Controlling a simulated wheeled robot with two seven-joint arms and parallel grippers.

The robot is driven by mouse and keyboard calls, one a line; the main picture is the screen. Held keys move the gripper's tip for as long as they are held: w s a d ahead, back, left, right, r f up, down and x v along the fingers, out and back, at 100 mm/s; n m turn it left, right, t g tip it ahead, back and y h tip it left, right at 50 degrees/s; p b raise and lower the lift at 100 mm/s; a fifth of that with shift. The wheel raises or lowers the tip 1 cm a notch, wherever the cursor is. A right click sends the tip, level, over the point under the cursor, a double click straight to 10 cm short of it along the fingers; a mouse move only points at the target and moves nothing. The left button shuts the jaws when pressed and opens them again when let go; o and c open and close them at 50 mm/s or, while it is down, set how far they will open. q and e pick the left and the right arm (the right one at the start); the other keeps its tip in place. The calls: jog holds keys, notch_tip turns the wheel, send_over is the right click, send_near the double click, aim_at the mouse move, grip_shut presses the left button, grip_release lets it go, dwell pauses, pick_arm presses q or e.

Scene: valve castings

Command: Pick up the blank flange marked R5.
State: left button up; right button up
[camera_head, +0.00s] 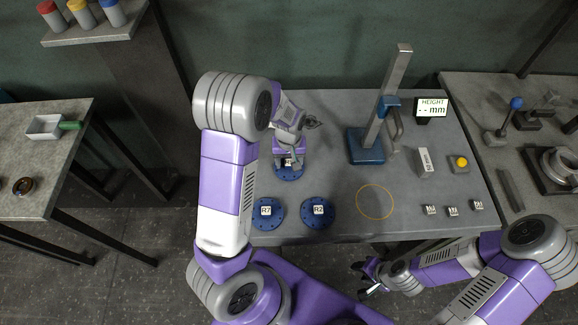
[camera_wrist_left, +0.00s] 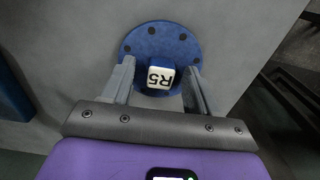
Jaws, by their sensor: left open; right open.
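The blank flange marked R5 (camera_wrist_left: 160,42) is a round blue disc with bolt holes and a white block labelled R5 (camera_wrist_left: 160,77) on it. In the head view the R5 flange (camera_head: 289,174) lies on the table behind two other blue flanges, partly hidden by my left gripper (camera_head: 287,160). In the left wrist view my left gripper (camera_wrist_left: 160,88) is open, with one finger on each side of the labelled block; whether they touch it I cannot tell. My right gripper (camera_head: 366,280) is open and empty in front of the table's front edge.
Blue flanges marked R7 (camera_head: 268,222) and R2 (camera_head: 318,222) lie nearer the front edge. A height gauge with a blue base (camera_head: 366,146) stands to the right. A yellow ring outline (camera_head: 375,187) marks clear tabletop. Small labelled blocks (camera_head: 452,211) sit at the front right.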

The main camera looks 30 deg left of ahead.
pick_arm(q)
grip_shut()
jog(key=shift+r, duration=0.2)
dwell(0.4)
